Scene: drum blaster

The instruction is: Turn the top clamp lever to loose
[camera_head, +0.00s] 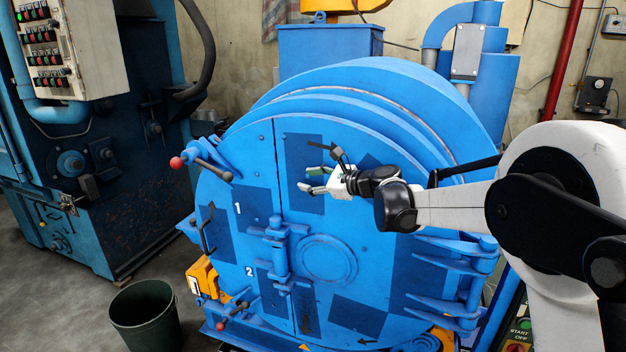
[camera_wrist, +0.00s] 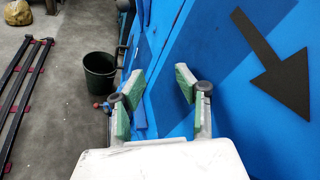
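The top clamp lever (camera_head: 205,168) is at the upper left rim of the blue drum door (camera_head: 262,145), beside the number 1. It is a dark bar with a red ball at its left end and a dark ball at its right end. My gripper (camera_head: 308,180) is in front of the door's upper middle, to the right of the lever and apart from it. In the wrist view my gripper (camera_wrist: 159,84) shows its two green-padded fingers spread, with nothing between them. I cannot make out the top lever in that view.
A similar lower lever (camera_head: 232,314) sits near the number 2. A central latch column (camera_head: 278,250) stands out from the door. A dark green bin (camera_head: 146,315) stands on the floor at left, also in the wrist view (camera_wrist: 99,72). Space left of my gripper looks open.

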